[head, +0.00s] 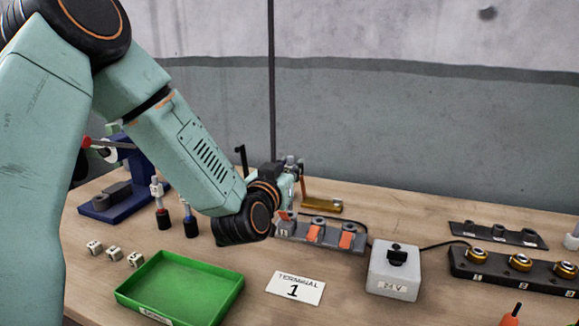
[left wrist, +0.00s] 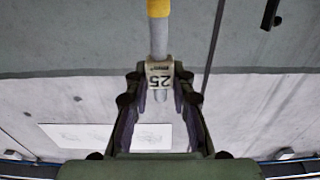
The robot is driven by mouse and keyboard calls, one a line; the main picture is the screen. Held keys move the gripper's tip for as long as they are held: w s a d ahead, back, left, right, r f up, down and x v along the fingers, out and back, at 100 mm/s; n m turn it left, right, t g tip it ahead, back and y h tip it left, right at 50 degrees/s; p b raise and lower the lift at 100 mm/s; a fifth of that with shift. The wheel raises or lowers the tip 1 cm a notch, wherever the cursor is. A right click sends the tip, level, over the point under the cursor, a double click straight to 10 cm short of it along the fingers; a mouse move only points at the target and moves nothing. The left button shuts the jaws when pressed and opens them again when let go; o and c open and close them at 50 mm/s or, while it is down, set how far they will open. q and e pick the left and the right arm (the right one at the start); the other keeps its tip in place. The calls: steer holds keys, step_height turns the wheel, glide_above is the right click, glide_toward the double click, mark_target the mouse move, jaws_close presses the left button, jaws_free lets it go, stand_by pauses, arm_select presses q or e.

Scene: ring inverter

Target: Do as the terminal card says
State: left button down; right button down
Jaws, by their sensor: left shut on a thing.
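My left gripper (head: 292,168) is above the block with orange levers (head: 315,233). In the left wrist view the gripper (left wrist: 160,84) is shut on a tagged rod (left wrist: 159,40), grey with a yellow band and a white tag marked 25. In the head view the rod is too small to make out. A black strip with brass terminals (head: 483,269) stands at the right, with numbers on its front. My right gripper is not in view.
A green tray (head: 180,290) is at front left beside several white cubes (head: 115,253). Two tagged pieces (head: 160,205) with black lower ends stand behind it, near a blue device (head: 112,200). A grey box (head: 394,280) with a black knob and cable is right of the card.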

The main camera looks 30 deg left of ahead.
arm_select(q)
steer(key=shift+f+b, duration=1.45)
steer(key=shift+f, duration=0.6)
steer(key=c, duration=1.1)
jaws_free()
steer(key=shift+v, duration=3.75)
